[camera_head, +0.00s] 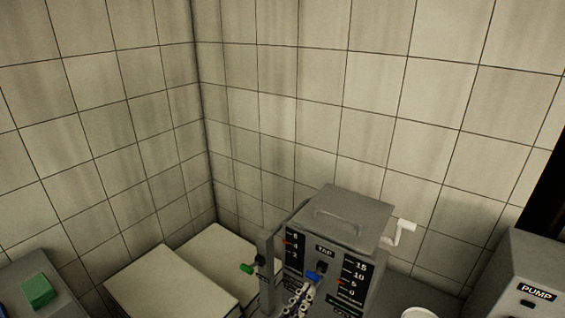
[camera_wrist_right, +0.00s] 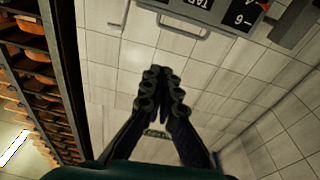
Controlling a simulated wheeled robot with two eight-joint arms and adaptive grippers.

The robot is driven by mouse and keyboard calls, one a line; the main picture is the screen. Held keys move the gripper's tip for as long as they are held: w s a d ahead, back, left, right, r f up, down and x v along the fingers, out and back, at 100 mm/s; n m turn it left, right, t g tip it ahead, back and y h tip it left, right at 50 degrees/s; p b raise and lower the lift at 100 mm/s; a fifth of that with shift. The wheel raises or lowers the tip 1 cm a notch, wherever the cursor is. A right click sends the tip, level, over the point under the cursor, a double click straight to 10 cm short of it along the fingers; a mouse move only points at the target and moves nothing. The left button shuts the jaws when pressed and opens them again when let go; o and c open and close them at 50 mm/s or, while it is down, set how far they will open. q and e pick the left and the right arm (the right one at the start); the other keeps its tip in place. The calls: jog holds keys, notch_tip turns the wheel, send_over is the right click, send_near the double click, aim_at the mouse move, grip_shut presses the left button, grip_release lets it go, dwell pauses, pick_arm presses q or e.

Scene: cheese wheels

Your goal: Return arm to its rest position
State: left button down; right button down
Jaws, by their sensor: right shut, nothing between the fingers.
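My right gripper (camera_head: 299,293) shows at the bottom edge of the head view, in front of the grey TAP machine (camera_head: 352,210). In the right wrist view, its two dark fingers (camera_wrist_right: 160,88) lie together, shut and empty. Whether the fingertips touch the machine cannot be told from the head view. Most of the right arm is out of view. My left gripper is not in view.
A PUMP box (camera_head: 525,280) is at right, a green button (camera_head: 39,290) at left. Shelves with orange-brown wheels (camera_wrist_right: 33,80) line the wrist view's left.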

jog(key=w+d+f+n+g+y, duration=0.35)
jog(key=d+f+g, duration=0.35)
jog(key=d, duration=0.4)
jog(key=s+d+f+n+g+y, duration=0.2)
jog(key=s+d+f+n+y, duration=0.1)
jog(key=s+y, duration=0.4)
jog(key=shift+s+f+y, duration=0.15)
jog(key=shift+s+y, duration=0.2)
jog(key=shift+s, duration=0.25)
